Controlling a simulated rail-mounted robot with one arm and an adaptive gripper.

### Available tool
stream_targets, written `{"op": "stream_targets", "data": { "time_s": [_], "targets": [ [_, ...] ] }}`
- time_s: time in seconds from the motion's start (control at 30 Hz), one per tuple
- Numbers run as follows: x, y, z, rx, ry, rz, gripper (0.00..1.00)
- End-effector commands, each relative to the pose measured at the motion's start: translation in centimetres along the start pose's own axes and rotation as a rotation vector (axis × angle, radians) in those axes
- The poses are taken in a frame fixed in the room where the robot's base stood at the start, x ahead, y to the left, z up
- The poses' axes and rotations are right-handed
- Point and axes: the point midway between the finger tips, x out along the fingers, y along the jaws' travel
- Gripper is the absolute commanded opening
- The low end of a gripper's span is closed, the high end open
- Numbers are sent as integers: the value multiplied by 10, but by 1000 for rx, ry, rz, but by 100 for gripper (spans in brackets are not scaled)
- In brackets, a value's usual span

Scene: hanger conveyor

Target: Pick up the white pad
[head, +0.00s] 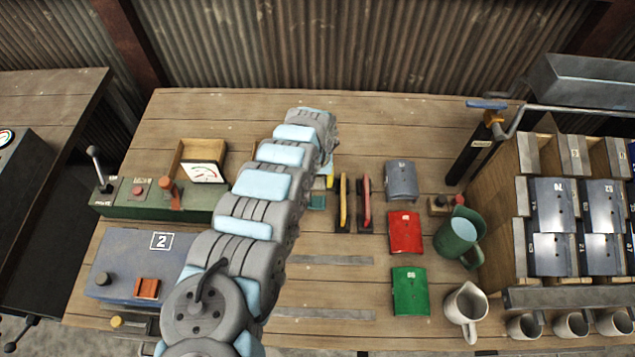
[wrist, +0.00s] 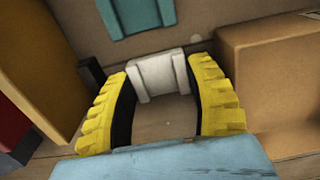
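The white pad (wrist: 158,76) lies between the two yellow fingertips of my gripper (wrist: 161,68) in the wrist view. One finger is on each side, close to the pad's edges; I cannot tell whether they press on it. In the head view my arm hides the white pad and most of the gripper; only a bit of yellow finger shows.
Yellow-edged (head: 343,202) and red-edged (head: 365,204) upright pieces stand right of my gripper. Grey, red (head: 405,232) and green (head: 410,291) plates lie farther right, near a green jug (head: 459,237). A wooden box (wrist: 270,85) is close to the right finger.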

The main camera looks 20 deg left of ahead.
Motion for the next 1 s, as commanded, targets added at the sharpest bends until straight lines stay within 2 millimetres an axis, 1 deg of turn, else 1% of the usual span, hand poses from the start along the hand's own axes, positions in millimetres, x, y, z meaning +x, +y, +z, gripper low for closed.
{"op": "stream_targets", "data": {
  "time_s": [0.03, 0.07, 0.33, 0.47, 0.67, 0.8, 1.0],
  "targets": [
    [0, 0, 0, 0, 0, 0, 32],
    [0, 0, 0, 0, 0, 0, 27],
    [0, 0, 0, 0, -1, 0, 26],
    [-4, 0, 0, 0, -1, 0, 26],
    [-22, 0, 0, 0, -1, 0, 26],
    [-40, 1, 0, 1, -2, 0, 26],
    [-54, 3, 14, 0, -5, 0, 26]
  ]
}}
